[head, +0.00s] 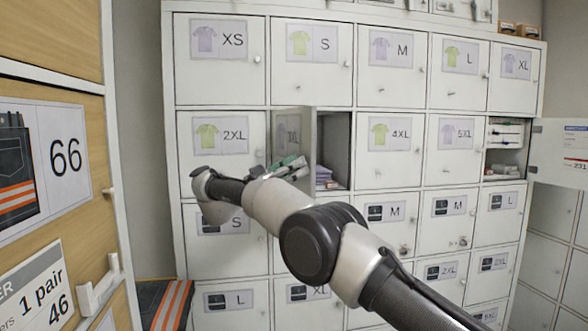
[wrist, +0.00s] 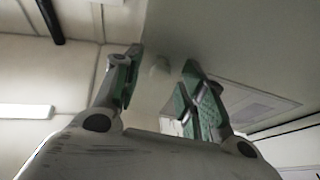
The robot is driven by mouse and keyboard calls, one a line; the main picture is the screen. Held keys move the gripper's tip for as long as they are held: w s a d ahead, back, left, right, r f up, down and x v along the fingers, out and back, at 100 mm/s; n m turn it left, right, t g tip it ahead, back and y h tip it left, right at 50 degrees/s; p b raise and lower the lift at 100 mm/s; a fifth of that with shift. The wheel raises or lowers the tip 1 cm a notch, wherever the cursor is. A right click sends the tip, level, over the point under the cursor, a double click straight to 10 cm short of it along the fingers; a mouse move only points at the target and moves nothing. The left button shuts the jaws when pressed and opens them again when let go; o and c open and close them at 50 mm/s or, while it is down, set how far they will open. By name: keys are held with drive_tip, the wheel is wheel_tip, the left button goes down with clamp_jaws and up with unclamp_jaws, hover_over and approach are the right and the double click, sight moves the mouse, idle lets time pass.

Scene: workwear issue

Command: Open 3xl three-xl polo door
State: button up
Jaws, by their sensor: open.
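The 3XL polo door (head: 308,135) is in the second row of the locker, between the 2XL and 4XL doors. It stands partly open, swung outward, and its label is seen at a slant. Folded purple clothing (head: 323,174) shows inside the compartment. My gripper (head: 288,166) is at the lower part of this door. In the wrist view the door (wrist: 215,40) fills the upper right, and its round knob (wrist: 160,67) lies between the two fingers of my open gripper (wrist: 162,62). Whether the fingers touch the knob cannot be told.
The 2XL door (head: 220,160) and 4XL door (head: 390,160) beside it are shut. Another door (head: 560,152) stands open at the far right. A wooden cabinet (head: 50,110) stands close on the left. My arm hides part of the lower doors.

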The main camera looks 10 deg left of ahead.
drive_tip(key=v, duration=0.7)
drive_tip(key=shift+a, duration=0.15)
drive_tip(key=shift+s, duration=0.15)
